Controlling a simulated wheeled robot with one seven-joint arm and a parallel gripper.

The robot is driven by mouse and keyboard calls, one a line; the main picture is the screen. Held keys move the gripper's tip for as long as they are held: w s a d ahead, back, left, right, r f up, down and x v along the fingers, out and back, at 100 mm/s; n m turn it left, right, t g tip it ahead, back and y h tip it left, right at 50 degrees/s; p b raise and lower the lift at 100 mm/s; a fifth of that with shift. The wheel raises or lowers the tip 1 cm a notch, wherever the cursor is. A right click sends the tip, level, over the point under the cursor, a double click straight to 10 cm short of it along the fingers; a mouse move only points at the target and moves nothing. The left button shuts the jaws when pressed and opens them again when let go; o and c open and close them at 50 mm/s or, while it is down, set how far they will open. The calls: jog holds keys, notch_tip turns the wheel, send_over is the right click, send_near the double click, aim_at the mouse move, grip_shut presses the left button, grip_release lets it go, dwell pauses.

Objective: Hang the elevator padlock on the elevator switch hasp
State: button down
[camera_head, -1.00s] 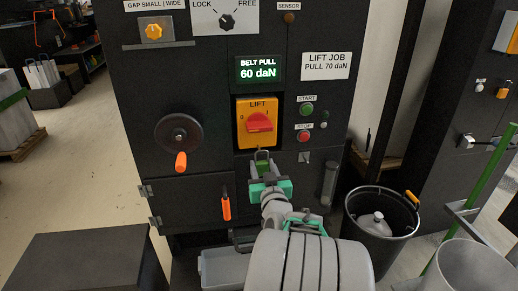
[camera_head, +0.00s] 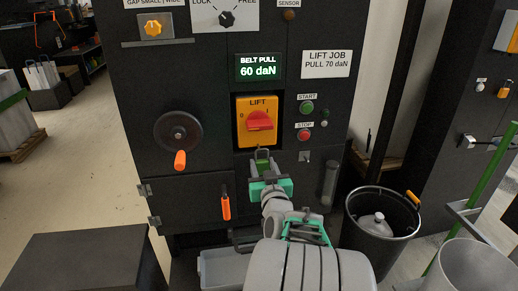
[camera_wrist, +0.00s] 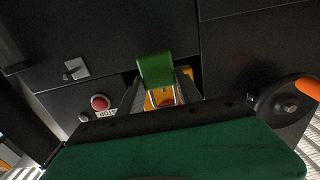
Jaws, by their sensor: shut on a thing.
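The elevator switch (camera_head: 257,122) is a yellow plate marked LIFT with a red knob, set on the dark machine front. A green padlock (camera_head: 262,157) with a metal shackle is just below the switch. My gripper (camera_head: 264,172) is shut on the padlock from below. In the wrist view, the padlock (camera_wrist: 155,70) sits between the dark fingers, its shackle in front of the yellow switch (camera_wrist: 158,99). The hasp cannot be made out clearly. I cannot tell whether the shackle touches it.
START (camera_head: 307,107) and STOP (camera_head: 304,135) buttons are right of the switch. A black handwheel (camera_head: 179,132) with an orange handle is to the left. An orange lever (camera_head: 226,205) hangs below. A black bucket (camera_head: 352,210) holding a grey jug stands at the right.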

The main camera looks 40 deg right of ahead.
aim_at(260, 161)
jog(key=shift+w+d, duration=0.2)
jog(key=shift+w, duration=0.2)
jog(key=shift+w+d+b, duration=0.15)
jog(key=shift+w+b, duration=0.05)
jog(key=shift+b, duration=0.1)
jog(key=shift+w, duration=0.15)
dwell(0.6)
jog(key=shift+w+d+b, duration=0.4)
jog(key=shift+w, duration=0.15)
jog(key=shift+f, duration=0.15)
jog(key=shift+w+d+f+b, duration=0.1)
jog(key=shift+w+b, duration=0.05)
jog(key=shift+b, duration=0.15)
jog(key=shift+w+d+f, duration=0.1)
jog(key=shift+w, duration=0.05)
jog(key=shift+w+b, duration=0.15)
jog(key=shift+b, duration=0.2)
